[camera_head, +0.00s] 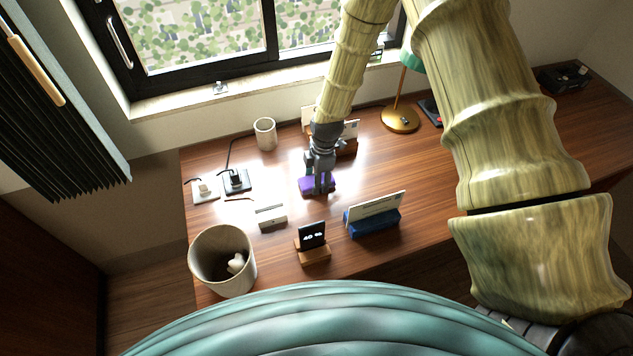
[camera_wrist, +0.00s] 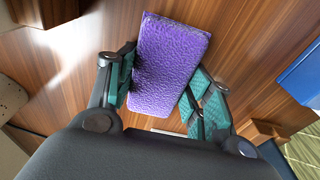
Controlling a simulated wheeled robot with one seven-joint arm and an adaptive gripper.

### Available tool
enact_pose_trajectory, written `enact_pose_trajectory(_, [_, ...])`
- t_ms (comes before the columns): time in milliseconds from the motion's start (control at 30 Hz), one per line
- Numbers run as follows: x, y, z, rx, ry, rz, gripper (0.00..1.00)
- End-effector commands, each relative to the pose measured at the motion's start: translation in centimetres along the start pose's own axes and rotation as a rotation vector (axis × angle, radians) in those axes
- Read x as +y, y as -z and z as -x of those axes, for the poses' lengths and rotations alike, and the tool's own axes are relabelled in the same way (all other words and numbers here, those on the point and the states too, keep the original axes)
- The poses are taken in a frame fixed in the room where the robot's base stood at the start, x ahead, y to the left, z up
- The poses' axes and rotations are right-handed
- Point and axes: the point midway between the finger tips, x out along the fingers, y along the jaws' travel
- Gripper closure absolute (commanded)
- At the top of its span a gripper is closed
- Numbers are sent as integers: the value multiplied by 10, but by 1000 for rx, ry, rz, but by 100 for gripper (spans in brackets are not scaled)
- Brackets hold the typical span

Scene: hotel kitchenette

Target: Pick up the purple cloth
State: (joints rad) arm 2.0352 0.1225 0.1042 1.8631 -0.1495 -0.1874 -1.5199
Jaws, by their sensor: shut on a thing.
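The purple cloth (camera_head: 309,187) is a small folded, textured rectangle on the wooden desk, near the middle of the head view. In the wrist view the cloth (camera_wrist: 168,62) lies between the two green-padded fingers. My gripper (camera_head: 321,188) points down over the cloth and is shut on it; it also shows in the wrist view (camera_wrist: 160,88). The fingers press on both long sides of the cloth. I cannot tell whether the cloth is clear of the desk.
A bin (camera_head: 222,262) is at the front left. A brass lamp base (camera_head: 400,119) stands behind right.

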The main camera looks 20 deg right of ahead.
Motion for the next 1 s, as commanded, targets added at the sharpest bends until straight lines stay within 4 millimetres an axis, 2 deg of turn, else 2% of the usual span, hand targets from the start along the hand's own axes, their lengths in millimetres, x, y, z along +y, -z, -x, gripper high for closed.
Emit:
enact_pose_trajectory(200, [0, 0, 2, 0, 0, 0, 76])
enact_pose_trajectory(367, [1, 1, 10, 0, -1, 0, 76])
enact_pose_trajectory(800, [1, 9, 68, 1, -3, 1, 76])
enact_pose_trajectory(1000, [1, 11, 88, 1, -2, 0, 76])
